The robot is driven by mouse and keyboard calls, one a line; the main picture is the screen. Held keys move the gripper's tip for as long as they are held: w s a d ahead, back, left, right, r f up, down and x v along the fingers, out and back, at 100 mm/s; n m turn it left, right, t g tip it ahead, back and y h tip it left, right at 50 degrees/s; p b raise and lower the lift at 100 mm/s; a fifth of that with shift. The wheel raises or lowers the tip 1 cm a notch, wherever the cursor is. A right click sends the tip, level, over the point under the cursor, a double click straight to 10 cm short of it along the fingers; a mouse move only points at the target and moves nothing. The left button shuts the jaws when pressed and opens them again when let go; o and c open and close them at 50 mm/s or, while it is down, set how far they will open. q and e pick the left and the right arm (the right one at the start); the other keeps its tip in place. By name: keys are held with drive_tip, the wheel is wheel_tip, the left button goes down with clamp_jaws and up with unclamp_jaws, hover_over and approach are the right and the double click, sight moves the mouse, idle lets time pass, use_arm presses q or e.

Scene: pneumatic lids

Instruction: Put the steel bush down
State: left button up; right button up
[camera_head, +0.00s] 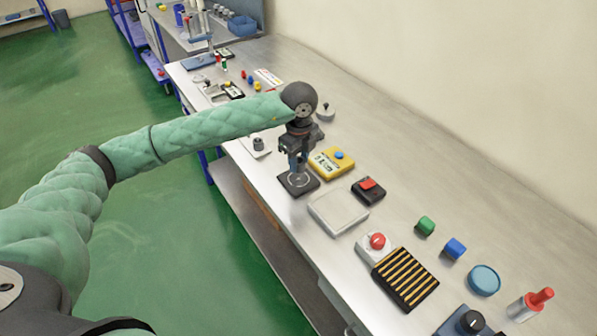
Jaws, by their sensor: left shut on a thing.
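My left gripper (297,170) points down over a dark square pad with a pale ring (291,189) at the bench's front edge. It is shut on the steel bush, which is small and mostly hidden between the fingers. I cannot tell whether the bush touches the pad. My right gripper is not in view.
A yellow device with a blue knob (332,161) and a black box with a red top (368,191) stand right of the gripper. A pale tray (338,211) lies nearer. A dark round piece on a white plate (258,144) is to the left. A grey knobbed weight (325,112) stands behind.

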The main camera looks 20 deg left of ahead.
sight(299, 178)
use_arm(q)
wheel_tip(299, 178, down, 4)
drive_tip(key=shift+w+a+r+b, duration=0.1)
drive_tip(key=shift+r+b, duration=0.1)
drive_tip(key=shift+b, duration=0.3)
drive_tip(key=shift+f, duration=0.3)
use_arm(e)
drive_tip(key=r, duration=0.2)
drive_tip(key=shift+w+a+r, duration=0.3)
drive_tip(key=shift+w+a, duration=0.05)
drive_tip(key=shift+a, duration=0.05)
use_arm(q)
drive_tip(key=shift+f, duration=0.15)
drive_tip(key=o, duration=1.1)
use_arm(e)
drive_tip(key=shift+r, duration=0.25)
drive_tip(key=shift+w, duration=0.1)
use_arm(q)
drive_tip(key=shift+r, duration=0.55)
wheel_tip(299, 178, up, 11)
drive_tip(key=p, duration=0.3)
drive_tip(key=shift+r+p, duration=0.1)
drive_tip(key=shift+p, duration=0.2)
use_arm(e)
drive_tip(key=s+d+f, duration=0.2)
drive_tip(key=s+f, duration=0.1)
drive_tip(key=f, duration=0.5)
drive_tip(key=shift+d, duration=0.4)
